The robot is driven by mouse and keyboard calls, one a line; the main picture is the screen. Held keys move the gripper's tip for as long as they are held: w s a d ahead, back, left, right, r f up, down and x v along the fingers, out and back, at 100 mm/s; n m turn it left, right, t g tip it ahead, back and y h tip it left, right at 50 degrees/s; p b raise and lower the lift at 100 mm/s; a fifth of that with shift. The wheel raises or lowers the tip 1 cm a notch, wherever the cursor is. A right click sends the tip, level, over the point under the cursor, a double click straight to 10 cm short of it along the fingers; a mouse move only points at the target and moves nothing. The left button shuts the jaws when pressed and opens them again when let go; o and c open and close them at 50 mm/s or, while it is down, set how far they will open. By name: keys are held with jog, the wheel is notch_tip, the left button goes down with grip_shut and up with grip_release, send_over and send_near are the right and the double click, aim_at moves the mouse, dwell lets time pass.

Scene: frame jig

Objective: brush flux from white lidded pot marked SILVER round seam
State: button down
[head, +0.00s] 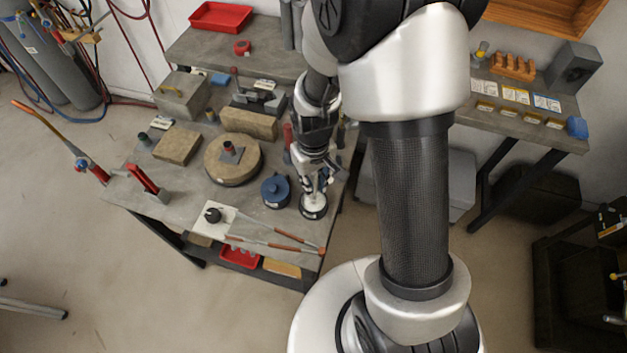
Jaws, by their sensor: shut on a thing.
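My gripper (318,185) points down at the right front of the grey workbench, shut on a small white-topped pot (313,208) with a dark round lower part. Any marking on this pot is too small to read, and the fingers partly hide it. A blue lidded pot (275,191) stands just left of it, apart from my gripper. A round tan block (217,172) lies further left and back, bearing a grey plate (232,156) with a short reddish-brown tube (228,147) upright on it. A seam line cannot be made out. No flux brush can be told for certain.
A white square with a black knob-like piece (213,215) and long red-and-grey tools (275,245) lie along the bench front. A torch (85,165) and red stand (146,180) are at left. Firebricks (177,146) and a grey box (183,95) stand behind.

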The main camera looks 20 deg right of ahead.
dwell(0.4)
jog(key=shift+r+p, duration=2.8)
jog(key=shift+r, duration=0.7)
